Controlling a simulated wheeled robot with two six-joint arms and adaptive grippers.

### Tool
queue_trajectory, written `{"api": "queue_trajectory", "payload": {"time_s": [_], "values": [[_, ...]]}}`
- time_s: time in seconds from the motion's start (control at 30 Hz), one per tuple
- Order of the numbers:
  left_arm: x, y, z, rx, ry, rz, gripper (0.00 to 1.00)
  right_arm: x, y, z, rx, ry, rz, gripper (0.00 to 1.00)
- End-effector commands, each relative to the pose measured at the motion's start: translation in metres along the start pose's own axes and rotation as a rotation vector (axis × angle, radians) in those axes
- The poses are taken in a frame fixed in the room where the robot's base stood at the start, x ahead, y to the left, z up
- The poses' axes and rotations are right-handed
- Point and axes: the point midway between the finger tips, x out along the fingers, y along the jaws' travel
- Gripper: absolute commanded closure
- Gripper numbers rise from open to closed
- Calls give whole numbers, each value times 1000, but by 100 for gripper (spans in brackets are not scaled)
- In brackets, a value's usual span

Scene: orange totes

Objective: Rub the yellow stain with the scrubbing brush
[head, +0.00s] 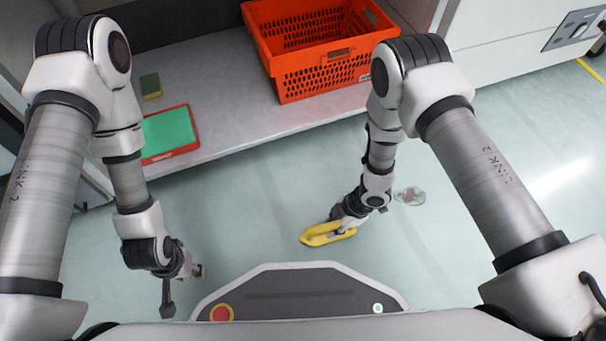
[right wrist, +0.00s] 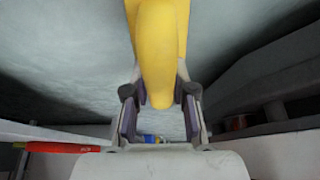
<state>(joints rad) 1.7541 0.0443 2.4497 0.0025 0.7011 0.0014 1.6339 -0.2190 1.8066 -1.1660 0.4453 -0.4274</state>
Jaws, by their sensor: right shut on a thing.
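The scrubbing brush is yellow with a looped handle (head: 318,238) and is low over the floor, in front of my base. My right gripper (head: 345,222) is shut on it. In the right wrist view the yellow handle (right wrist: 158,50) runs up between the two fingers of the right gripper (right wrist: 160,108). The bristles are hidden, and I cannot tell whether the brush touches the floor. A pale greyish stain (head: 410,195) is on the floor to the right of my right gripper, apart from the brush; it does not look clearly yellow. My left gripper (head: 184,285) is open and empty at lower left.
A grey bench (head: 235,125) runs across the back. On it are an orange tote (head: 305,85), a red tray with a green inside (head: 168,133) and a green and yellow sponge (head: 151,85). A white cabinet (head: 500,45) stands at back right. The floor around the stain is clear.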

Motion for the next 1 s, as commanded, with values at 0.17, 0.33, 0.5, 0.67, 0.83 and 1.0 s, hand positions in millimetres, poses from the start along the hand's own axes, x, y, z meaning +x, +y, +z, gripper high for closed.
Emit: {"api": "queue_trajectory", "payload": {"time_s": [0.17, 0.33, 0.5, 0.67, 0.83, 1.0], "values": [[-20, 0, 1, 4, -3, 0, 60, -19, 0, -10, 3, 0, 2, 100], [-35, 1, 2, 6, -5, 1, 60, -33, 0, -18, 7, 0, 4, 100], [-45, 1, 2, 7, -5, 1, 60, -42, 0, -23, 9, 0, 4, 100], [-46, 1, 2, 8, -6, 1, 60, -43, 0, -24, 10, 0, 5, 100], [-45, 1, 2, 8, -6, 1, 60, -43, 0, -24, 11, 0, 5, 100], [-45, 1, 2, 8, -6, 1, 60, -43, 0, -24, 11, 0, 5, 100]]}}
